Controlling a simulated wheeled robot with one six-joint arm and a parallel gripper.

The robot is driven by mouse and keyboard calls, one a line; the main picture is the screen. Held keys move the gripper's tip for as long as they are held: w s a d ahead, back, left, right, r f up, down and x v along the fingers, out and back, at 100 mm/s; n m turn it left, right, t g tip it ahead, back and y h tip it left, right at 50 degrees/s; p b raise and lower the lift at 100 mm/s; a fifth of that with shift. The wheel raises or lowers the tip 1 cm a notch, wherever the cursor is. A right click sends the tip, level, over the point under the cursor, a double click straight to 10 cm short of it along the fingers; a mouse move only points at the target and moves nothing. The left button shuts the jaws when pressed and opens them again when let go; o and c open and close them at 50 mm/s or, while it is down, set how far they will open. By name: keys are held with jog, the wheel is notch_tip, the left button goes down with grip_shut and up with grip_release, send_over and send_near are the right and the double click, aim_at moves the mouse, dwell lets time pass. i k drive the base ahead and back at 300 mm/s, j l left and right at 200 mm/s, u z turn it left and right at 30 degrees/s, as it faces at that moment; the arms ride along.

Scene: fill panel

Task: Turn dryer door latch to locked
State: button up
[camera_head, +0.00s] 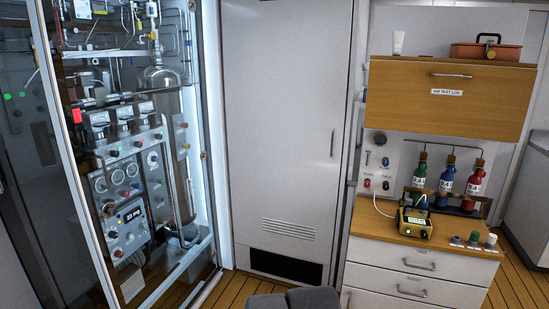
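A tall glass-fronted cabinet (88,225) with lit machinery stands at the left. Inside it are gauges, knobs, pipes and a tall metal cylinder (163,95); I cannot tell whether this is the dryer. A small dark round fitting (203,155) sits on the upright strip right of the cabinet. A tall plain white door (275,120) in the middle is shut, with a slim upright handle (333,143) near its right edge. No part is clearly marked as the dryer door latch. My gripper is not in view.
A white drawer unit (415,280) with a wooden top stands at the right, holding a yellow device (414,222) and coloured bottles (447,180). A wooden cupboard (450,95) hangs above. Dark grey rounded shapes (290,299) show at the bottom edge; wooden floor is bare around them.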

aim_at(109, 210)
jog(key=u, duration=1.25)
jog(key=i+l+z, duration=0.55)
jog(key=i+l, duration=0.2)
